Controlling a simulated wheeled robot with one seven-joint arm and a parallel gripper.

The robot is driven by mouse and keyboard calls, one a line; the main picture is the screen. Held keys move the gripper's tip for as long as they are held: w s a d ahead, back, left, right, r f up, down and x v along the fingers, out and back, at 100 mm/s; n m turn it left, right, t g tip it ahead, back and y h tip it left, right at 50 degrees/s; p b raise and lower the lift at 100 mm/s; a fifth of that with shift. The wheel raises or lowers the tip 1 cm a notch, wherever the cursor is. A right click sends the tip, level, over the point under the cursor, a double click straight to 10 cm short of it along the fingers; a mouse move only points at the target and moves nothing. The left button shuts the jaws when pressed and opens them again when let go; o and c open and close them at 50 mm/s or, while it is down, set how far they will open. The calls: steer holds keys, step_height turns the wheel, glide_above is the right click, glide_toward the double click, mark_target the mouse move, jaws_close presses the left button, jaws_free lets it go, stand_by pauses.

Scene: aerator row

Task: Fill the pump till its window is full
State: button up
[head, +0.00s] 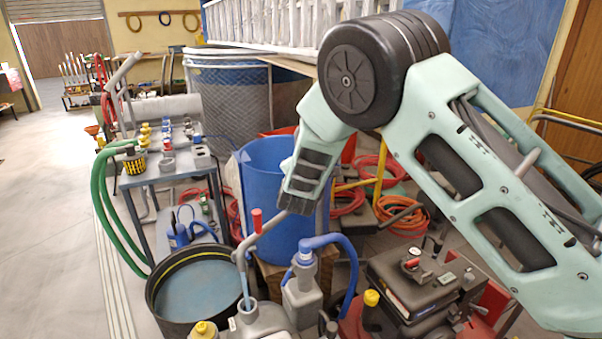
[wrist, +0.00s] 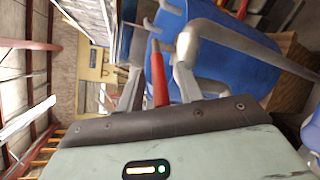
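The pump (head: 262,322) appears to be the grey body at the bottom of the head view. A bent grey lever with a red grip (head: 256,220) rises beside it. A small pale-blue strip (head: 232,324) shows on the body; I cannot tell whether it is the window or how full it is. My gripper (head: 284,210) is just right of the red grip. In the wrist view my gripper (wrist: 158,82) has its two grey fingers apart, with a red rod between them. Contact cannot be told.
A round black tub (head: 160,312) of water stands left of the pump. A blue barrel (head: 262,175) is behind it. A grey container (head: 302,298) with a blue hose stands to the right. A dark machine (head: 415,285) is at lower right. The left floor is open.

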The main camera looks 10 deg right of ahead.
steer(key=v, duration=1.7)
steer(key=shift+s, duration=0.2)
